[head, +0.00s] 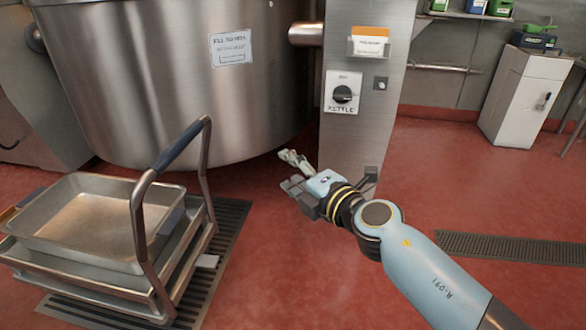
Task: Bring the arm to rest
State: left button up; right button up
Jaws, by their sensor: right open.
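My right arm comes in from the lower right, pale blue with dark joints. My right gripper (291,172) is open and empty, over the red floor in front of the steel control column. Nothing is between its fingers that I can see. It looks apart from the column and the kettle, though its depth is hard to judge. My left gripper is not in view.
A large steel kettle (150,80) stands at the back left, beside the control column (345,135) with a black knob (343,95). A cart (150,245) bearing a metal tray (95,215) stands at left. A white cabinet (522,100) stands back right. Red floor is clear between.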

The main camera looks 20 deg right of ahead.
dwell(0.4)
jog(key=s+d+f+m+g+h+p, duration=0.2)
jog(key=s+d+f+m+g+p, duration=0.15)
jog(key=s+f+m, duration=0.6)
jog(key=s+d+f+m+g+h+p, duration=0.2)
jog(key=s+d+f+m+g+p, duration=0.15)
jog(key=s+f, duration=1.05)
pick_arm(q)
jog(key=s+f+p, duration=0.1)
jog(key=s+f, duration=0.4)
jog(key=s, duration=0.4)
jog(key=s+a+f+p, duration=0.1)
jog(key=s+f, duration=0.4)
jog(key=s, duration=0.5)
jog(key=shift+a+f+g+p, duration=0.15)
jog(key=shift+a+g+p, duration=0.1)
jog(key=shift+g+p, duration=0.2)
pick_arm(e)
jog(key=s+d+f+m+g, duration=0.1)
jog(key=s+f+m+g, duration=0.1)
jog(key=s, duration=0.8)
jog(key=s+f+m+g, duration=0.3)
jog(key=s+f+g, duration=0.1)
jog(key=s, duration=0.7)
jog(key=s+d+f+m+g, duration=0.1)
jog(key=s+f+m+g, duration=0.1)
jog(key=s, duration=0.9)
jog(key=shift+d+f+m+g, duration=0.3)
jog(key=shift+f+m+g, duration=0.1)
jog(key=shift+f+m, duration=0.15)
